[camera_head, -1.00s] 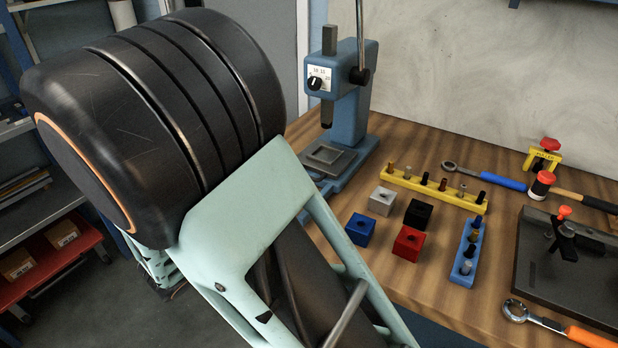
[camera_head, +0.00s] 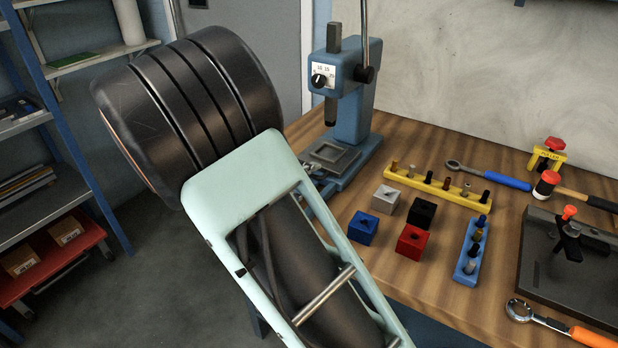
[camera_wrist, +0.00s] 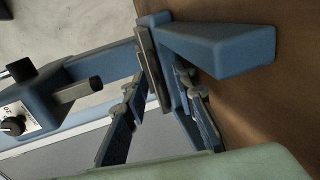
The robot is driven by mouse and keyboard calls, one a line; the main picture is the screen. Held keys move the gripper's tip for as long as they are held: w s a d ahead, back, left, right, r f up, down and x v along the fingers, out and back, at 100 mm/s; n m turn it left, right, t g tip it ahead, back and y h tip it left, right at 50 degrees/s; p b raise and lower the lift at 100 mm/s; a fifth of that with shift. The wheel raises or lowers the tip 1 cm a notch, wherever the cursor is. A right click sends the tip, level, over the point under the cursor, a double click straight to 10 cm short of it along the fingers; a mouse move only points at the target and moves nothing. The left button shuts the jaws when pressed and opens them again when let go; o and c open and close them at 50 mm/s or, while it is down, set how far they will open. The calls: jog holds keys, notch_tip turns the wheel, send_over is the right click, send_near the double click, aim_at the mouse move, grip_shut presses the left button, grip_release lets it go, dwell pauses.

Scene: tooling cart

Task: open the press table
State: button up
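The blue press (camera_head: 353,100) stands at the back left of the wooden bench, with a dial on its head and a ram above its table. The press table (camera_head: 331,155) is a small grey square plate over the blue base; my arm covers the area in front of it. In the wrist view the press appears turned sideways, with the table (camera_wrist: 154,70) seen nearly edge-on and the base (camera_wrist: 220,44) beside it. My gripper (camera_wrist: 160,82) is open, one finger on each side of the table plate in the picture. I cannot tell whether either finger touches it.
Several coloured blocks (camera_head: 412,242), a yellow pin rack (camera_head: 435,185) and a blue rack (camera_head: 470,250) lie right of the press. Wrenches and a dark fixture plate (camera_head: 570,280) lie farther right. A shelf (camera_head: 40,210) stands at the left.

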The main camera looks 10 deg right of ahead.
grip_shut()
jog(key=shift+a, duration=0.1)
jog(key=f+v, duration=0.1)
jog(key=v, duration=0.3)
jog(key=b+v, duration=0.1)
jog(key=v, duration=0.3)
jog(key=f+b+v, duration=0.1)
jog(key=v, duration=0.3)
jog(key=shift+s+a+f, duration=0.3)
jog(key=shift+s+a, duration=0.15)
jog(key=shift+a, duration=0.05)
jog(key=shift+s+a, duration=0.15)
jog(key=shift+s, duration=0.1)
grip_release()
